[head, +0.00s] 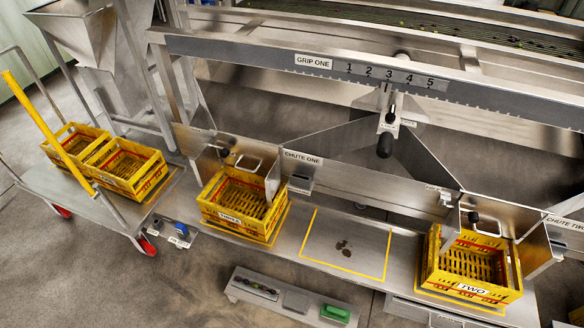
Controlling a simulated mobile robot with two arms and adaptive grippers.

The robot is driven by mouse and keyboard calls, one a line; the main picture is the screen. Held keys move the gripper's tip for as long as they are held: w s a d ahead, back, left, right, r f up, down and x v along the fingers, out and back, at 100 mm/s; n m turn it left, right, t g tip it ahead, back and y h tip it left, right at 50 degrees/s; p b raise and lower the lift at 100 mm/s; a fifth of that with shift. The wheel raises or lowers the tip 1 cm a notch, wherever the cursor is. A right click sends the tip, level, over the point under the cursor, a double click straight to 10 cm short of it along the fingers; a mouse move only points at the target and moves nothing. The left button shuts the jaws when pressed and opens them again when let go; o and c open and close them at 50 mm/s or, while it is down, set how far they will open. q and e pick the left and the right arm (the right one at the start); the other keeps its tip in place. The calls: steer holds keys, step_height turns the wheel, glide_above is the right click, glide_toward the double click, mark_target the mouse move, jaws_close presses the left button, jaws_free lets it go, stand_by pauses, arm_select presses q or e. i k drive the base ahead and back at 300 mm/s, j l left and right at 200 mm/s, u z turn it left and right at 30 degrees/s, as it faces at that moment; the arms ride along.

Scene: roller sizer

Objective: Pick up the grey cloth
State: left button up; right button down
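A small grey folded square that looks like the grey cloth (295,300) lies on a low metal shelf (268,303) at the bottom centre. It sits between a row of small dark and purple items (256,287) on its left and a green block-like item (335,313) on its right. Nothing covers it. Neither of my grippers shows in the head view, so I cannot see whether they are open or shut.
A trolley (95,200) with yellow crates is at left. Floor left of the shelf is clear.

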mark_target(298, 303)
steer(key=k+j+z, duration=0.1)
steer(key=k, duration=0.3)
steer(key=k+j+z, duration=0.15)
steer(key=k, duration=0.3)
